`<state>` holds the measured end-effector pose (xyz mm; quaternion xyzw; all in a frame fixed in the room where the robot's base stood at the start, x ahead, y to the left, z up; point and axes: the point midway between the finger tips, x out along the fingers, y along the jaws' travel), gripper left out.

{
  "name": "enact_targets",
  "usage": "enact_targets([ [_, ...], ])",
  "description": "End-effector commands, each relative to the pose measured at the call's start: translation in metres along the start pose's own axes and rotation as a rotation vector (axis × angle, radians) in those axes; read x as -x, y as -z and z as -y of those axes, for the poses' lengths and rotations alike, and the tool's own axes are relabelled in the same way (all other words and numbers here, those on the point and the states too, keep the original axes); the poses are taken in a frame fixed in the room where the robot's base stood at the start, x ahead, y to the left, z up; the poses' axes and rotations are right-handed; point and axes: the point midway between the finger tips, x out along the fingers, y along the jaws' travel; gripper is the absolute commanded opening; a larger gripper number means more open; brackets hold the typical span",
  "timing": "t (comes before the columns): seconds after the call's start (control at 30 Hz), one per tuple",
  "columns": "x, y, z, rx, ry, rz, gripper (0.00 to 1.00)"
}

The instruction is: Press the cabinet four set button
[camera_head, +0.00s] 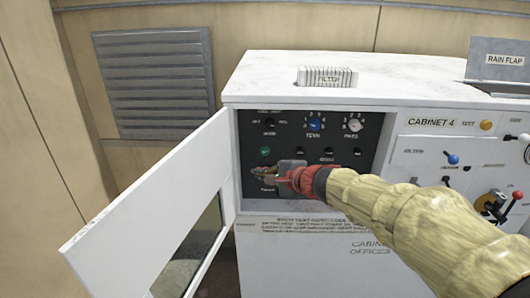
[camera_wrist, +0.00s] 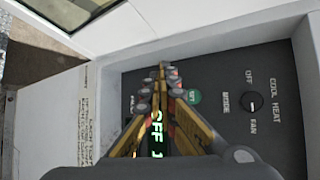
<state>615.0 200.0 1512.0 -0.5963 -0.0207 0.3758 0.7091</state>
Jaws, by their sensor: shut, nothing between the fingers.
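The cabinet four control panel (camera_head: 345,150) is a black recess behind an open white door. A round green button (camera_head: 265,151) sits at its left; in the wrist view it is lit green (camera_wrist: 194,97), with small lettering that looks like SET. My gripper (camera_head: 262,172) is shut and empty, its tip just below the green button in the head view. In the wrist view my gripper (camera_wrist: 162,70) has its fingertips together beside the button, apart from it in the picture; I cannot tell the depth. A green-lettered display (camera_wrist: 158,135) reading OFF 1 is partly hidden by the fingers.
The open door (camera_head: 150,180) stands out at the left. A mode knob (camera_wrist: 252,102) is near the button; TEMP (camera_head: 314,124) and FAN (camera_head: 354,125) knobs are to the right. A filter block (camera_head: 327,77) lies on top.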

Motion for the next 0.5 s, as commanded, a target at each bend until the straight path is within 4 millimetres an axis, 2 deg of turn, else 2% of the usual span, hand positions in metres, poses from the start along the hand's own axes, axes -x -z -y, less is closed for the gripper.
enact_targets([
  [0.27, -0.005, 0.004, 0.004, 0.0, -0.002, 0.0, 0.0],
  [0.5, -0.025, 0.018, 0.02, -0.001, -0.002, 0.0, 0.0],
])
